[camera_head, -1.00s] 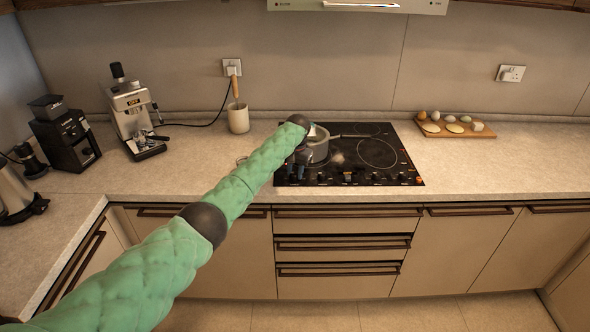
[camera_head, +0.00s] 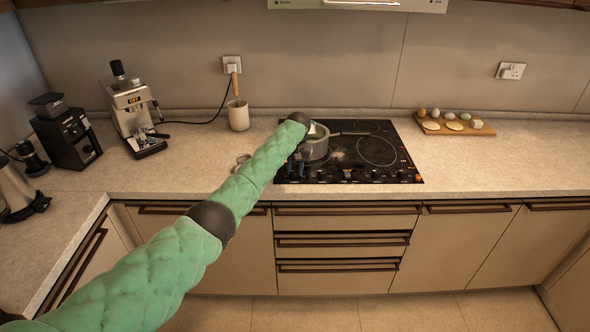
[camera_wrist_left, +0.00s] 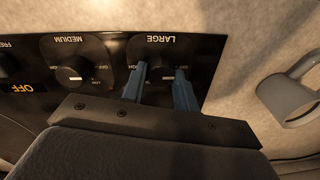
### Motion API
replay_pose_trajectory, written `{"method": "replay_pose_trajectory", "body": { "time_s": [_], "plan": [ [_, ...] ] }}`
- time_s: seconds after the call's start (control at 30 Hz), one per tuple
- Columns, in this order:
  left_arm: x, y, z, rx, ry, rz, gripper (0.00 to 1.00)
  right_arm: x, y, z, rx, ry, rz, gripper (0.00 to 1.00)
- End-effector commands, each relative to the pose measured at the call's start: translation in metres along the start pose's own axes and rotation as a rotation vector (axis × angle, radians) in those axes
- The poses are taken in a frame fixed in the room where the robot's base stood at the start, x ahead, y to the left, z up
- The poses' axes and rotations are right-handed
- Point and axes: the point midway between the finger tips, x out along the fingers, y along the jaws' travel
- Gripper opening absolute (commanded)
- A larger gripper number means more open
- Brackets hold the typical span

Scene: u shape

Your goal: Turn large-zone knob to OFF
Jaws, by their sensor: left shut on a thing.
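The large-zone knob (camera_wrist_left: 160,78) is on the black control panel, under the upside-down word LARGE in the left wrist view. My left gripper (camera_wrist_left: 161,76) has its two blue fingers on either side of this knob and is shut on it. The fingers hide much of the knob, so its pointer cannot be read. In the head view my left gripper (camera_head: 290,168) is at the front left corner of the black cooktop (camera_head: 395,150). My right gripper is not in view.
The medium knob (camera_wrist_left: 75,72) is beside the large one. A grey pot (camera_head: 318,147) with a long handle stands on the cooktop, close to my left wrist. A grey mug (camera_wrist_left: 290,98) is near the panel.

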Motion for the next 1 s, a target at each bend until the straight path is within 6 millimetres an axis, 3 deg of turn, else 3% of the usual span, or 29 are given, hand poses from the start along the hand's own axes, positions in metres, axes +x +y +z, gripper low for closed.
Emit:
{"method": "replay_pose_trajectory", "body": {
  "time_s": [0.03, 0.13, 0.53, 1.0],
  "plan": [
    [-0.004, -0.001, -0.002, 0.000, 0.006, 0.000, 0.32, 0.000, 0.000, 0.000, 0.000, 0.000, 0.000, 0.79],
    [-0.003, -0.001, -0.002, 0.000, 0.005, 0.000, 0.51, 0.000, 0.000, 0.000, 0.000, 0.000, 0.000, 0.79],
    [-0.006, 0.000, -0.001, 0.001, 0.003, 0.000, 0.51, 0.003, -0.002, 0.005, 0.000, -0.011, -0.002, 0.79],
    [-0.066, 0.000, -0.002, 0.000, 0.004, 0.000, 0.51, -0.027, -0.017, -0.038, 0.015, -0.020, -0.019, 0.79]
  ]
}}
